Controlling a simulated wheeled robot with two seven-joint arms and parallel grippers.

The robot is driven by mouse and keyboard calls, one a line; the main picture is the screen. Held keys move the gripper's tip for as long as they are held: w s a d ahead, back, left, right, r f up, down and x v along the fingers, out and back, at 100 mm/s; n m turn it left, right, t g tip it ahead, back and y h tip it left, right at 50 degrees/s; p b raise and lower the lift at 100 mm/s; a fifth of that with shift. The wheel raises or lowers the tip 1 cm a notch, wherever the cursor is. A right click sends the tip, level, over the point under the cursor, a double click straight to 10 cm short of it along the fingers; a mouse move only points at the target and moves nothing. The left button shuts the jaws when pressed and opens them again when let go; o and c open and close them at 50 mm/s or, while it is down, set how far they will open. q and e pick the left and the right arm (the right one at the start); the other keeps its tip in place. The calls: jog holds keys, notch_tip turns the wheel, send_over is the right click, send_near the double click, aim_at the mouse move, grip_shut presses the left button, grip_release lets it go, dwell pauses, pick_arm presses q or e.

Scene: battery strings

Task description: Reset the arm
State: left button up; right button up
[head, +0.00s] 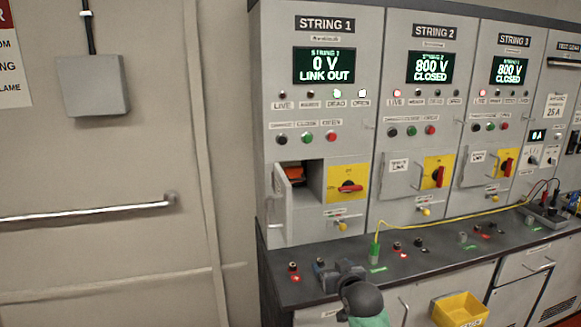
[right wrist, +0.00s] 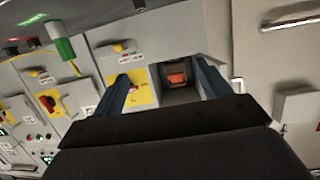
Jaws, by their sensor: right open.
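My right gripper (head: 338,273) is low in the middle of the head view, over the front left of the dark bench top. In the right wrist view the right gripper (right wrist: 165,80) shows two blue fingers spread apart with nothing between them. Beyond the fingers are the String 1 compartment (right wrist: 181,93), with an orange piece inside, and a yellow switch plate. The gripper appears clear of the cabinet. My left gripper is in neither view.
The String 1 cabinet (head: 323,130) reads 0 V LINK OUT. Its small compartment door (head: 290,205) stands open. Strings 2 and 3 read 800 V CLOSED. A green probe (head: 375,252) with a yellow cable stands on the bench (head: 425,262). A yellow bin (head: 460,309) is at the bench front.

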jog(key=s+d+f+g+h, duration=0.1)
jog(key=s+d+f+g, duration=0.15)
jog(key=s+f, duration=0.6)
jog(key=s+d+f+g+h, duration=0.1)
jog(key=s+d+f+g, duration=0.15)
jog(key=s+f, duration=0.65)
jog(key=s+d+f+g, duration=0.2)
jog(key=s, duration=0.7)
jog(key=s+d+f+g+h, duration=0.1)
jog(key=s+f+g, duration=0.1)
jog(key=s, duration=0.7)
jog(key=s+d+f+g, duration=0.2)
jog(key=s, duration=0.7)
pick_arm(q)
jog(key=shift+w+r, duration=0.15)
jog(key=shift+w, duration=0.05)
pick_arm(e)
jog(key=s+a+f+g, duration=0.1)
jog(key=s+a+f, duration=0.1)
jog(key=f, duration=1.5)
jog(key=s+a+f+g, duration=0.1)
jog(key=s+a+f, duration=0.1)
jog(key=f, duration=1.6)
jog(key=shift+s+a+f, duration=0.15)
jog(key=shift+s+a, duration=0.05)
jog(key=shift+a, duration=0.05)
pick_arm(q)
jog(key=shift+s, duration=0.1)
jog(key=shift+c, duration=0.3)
